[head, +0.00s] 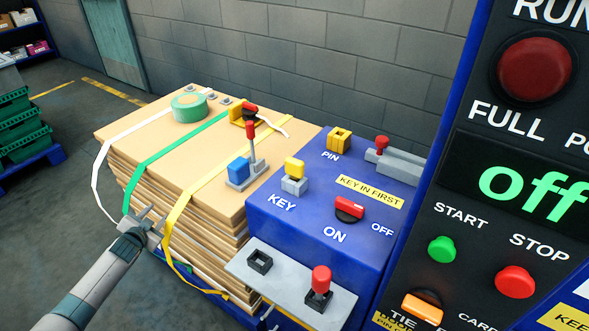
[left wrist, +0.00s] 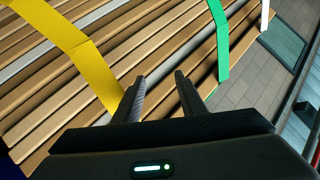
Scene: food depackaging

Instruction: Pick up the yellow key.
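The yellow key (head: 294,167) stands upright in a light grey socket on the blue control box, above the printed word KEY. It is not in the left wrist view. My left gripper (head: 155,215) is at the near left side of the stack of boards, well to the left of the key and lower. Its two fingers (left wrist: 158,88) are apart with nothing between them, pointing at the layered board edges. My right gripper is in neither view.
The board stack (head: 151,143) carries white, green and yellow straps, a green tape roll (head: 190,107) and a red-handled tool (head: 244,165). A red switch (head: 349,208) and yellow PIN block (head: 338,140) share the blue box. A tall control panel (head: 470,185) stands at right.

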